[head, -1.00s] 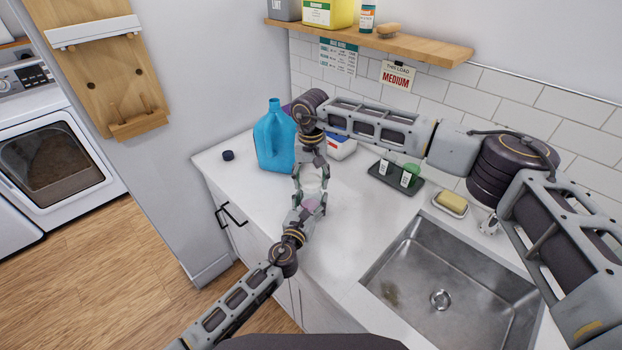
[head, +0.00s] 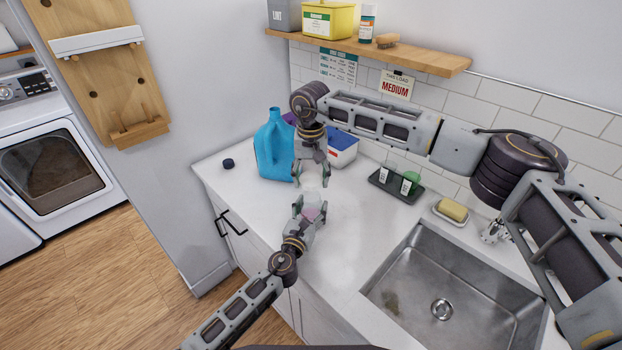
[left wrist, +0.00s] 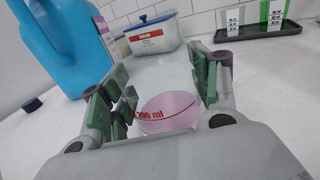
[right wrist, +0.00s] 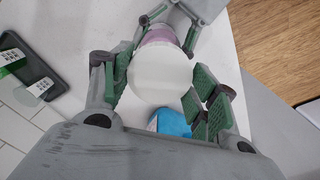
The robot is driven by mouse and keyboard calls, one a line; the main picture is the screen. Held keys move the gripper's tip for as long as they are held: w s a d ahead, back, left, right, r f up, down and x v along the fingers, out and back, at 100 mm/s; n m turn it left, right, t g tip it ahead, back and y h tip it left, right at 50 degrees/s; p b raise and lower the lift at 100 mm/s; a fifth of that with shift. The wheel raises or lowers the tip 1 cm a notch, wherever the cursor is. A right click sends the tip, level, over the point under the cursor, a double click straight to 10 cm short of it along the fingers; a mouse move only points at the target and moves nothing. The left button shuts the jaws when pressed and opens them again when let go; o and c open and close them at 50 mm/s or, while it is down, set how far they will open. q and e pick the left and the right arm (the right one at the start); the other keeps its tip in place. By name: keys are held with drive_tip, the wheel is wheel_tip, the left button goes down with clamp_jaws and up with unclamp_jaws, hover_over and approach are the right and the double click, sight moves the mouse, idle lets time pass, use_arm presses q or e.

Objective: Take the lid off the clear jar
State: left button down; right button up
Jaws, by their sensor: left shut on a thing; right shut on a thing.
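The clear jar (left wrist: 168,112) has pink contents and a red 200 ml mark. My left gripper (head: 310,206) is shut on it, and it stands upright just above or on the counter; I cannot tell which. The white round lid (right wrist: 160,78) is between the fingers of my right gripper (head: 312,175), which is shut on it. In the head view the lid is apart from the jar, above and beyond it, with a gap between the two grippers. The right wrist view shows the pink of the jar (right wrist: 160,34) behind the lid.
A blue jug (head: 273,146) stands close behind my grippers, with a dark cap (head: 228,163) to its left. A white box with a blue lid (head: 342,147), a dark tray (head: 396,187) and a soap dish (head: 451,211) are behind. The sink (head: 450,275) is at right.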

use_arm(q)
drive_tip(key=shift+c, duration=1.5)
unclamp_jaws()
drive_tip(key=shift+v, duration=6)
